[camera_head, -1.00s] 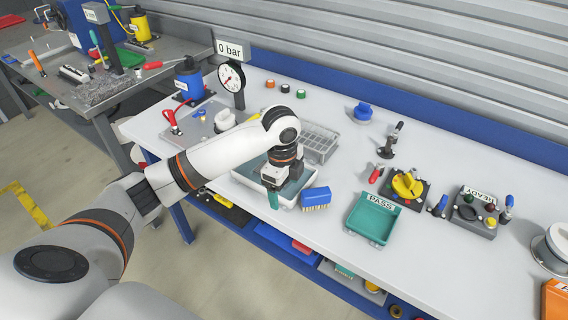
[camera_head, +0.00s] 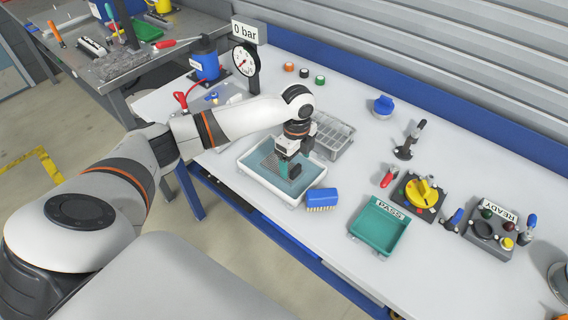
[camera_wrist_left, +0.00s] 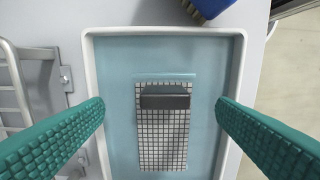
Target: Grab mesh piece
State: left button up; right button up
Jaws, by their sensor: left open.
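The mesh piece (camera_wrist_left: 163,140) is a pale rectangular sheet with a dark grid. It lies in the white-rimmed tray (camera_wrist_left: 240,60) with a pale blue inside. A grey block-like grip (camera_wrist_left: 165,96) crosses its upper part in the left wrist view. My left gripper (camera_head: 290,170) is over the tray, pointing down. Its green ribbed fingers (camera_wrist_left: 160,112) are spread wide on either side of the mesh piece and touch nothing that I can see. My right gripper is not in view.
A blue brush (camera_head: 321,198) lies close to the tray's right side. A wire rack (camera_head: 333,135) stands behind the tray. A green PASS tray (camera_head: 380,228) is further right, with a yellow-knobbed box (camera_head: 422,192) beyond. White table is free between the brush and PASS tray.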

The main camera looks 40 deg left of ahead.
aim_at(294, 167)
pick_arm(q)
jog(key=f, duration=0.3)
jog(key=shift+s+f+p, duration=0.15)
jog(key=shift+s+p, duration=0.15)
jog(key=shift+p, duration=0.1)
jog(key=shift+w+f, duration=0.1)
jog(key=shift+f, duration=0.1)
jog(key=c, duration=1.1)
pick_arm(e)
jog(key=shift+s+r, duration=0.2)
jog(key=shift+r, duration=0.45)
pick_arm(q)
jog(key=shift+r, duration=0.1)
